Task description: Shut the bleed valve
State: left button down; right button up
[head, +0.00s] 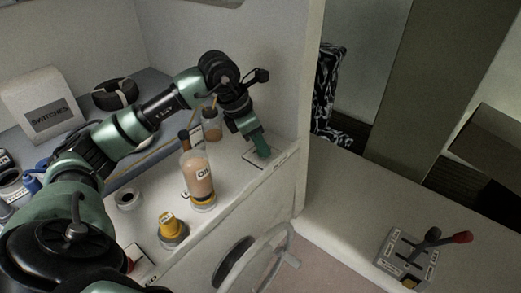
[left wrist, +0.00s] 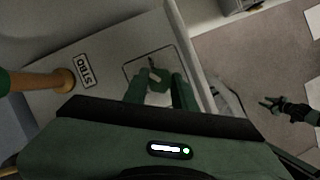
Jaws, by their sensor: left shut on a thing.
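My left gripper (head: 262,147) reaches down to the far right end of the white counter, over a panel with a dark outline (left wrist: 127,72). In the left wrist view its two green fingers (left wrist: 158,90) are closed around a small dark part with a short lever-like tip (left wrist: 154,66). This part is probably the bleed valve; no label naming it can be read. The fingers hide most of it, so its turn position cannot be told. A small dark gripper (left wrist: 272,104), likely my right one, shows over the floor in that view, too small to judge its jaws.
A bottle of tan liquid (head: 199,184), a yellow-topped fitting (head: 170,227), a tape roll (head: 129,198) and a brown jar (head: 211,127) stand on the counter. A lever box (head: 406,262) is at lower right.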

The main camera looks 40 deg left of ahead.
pick_arm(q)
jog(key=n+y+b, duration=0.1)
jog(key=n, duration=0.1)
jog(key=n+y+b, duration=0.1)
jog(key=n+b, duration=0.1)
jog(key=n, duration=0.1)
jog(key=shift+d+f+n+t, duration=0.1)
jog(key=shift+d+n+t, duration=0.1)
jog(key=shift+n+t, duration=0.15)
jog(key=n+y+b, duration=0.2)
jog(key=n, duration=0.3)
jog(key=shift+d, duration=0.1)
jog(key=c, duration=1.1)
grip_release()
jog(key=v, duration=0.8)
jog(key=shift+w, duration=0.1)
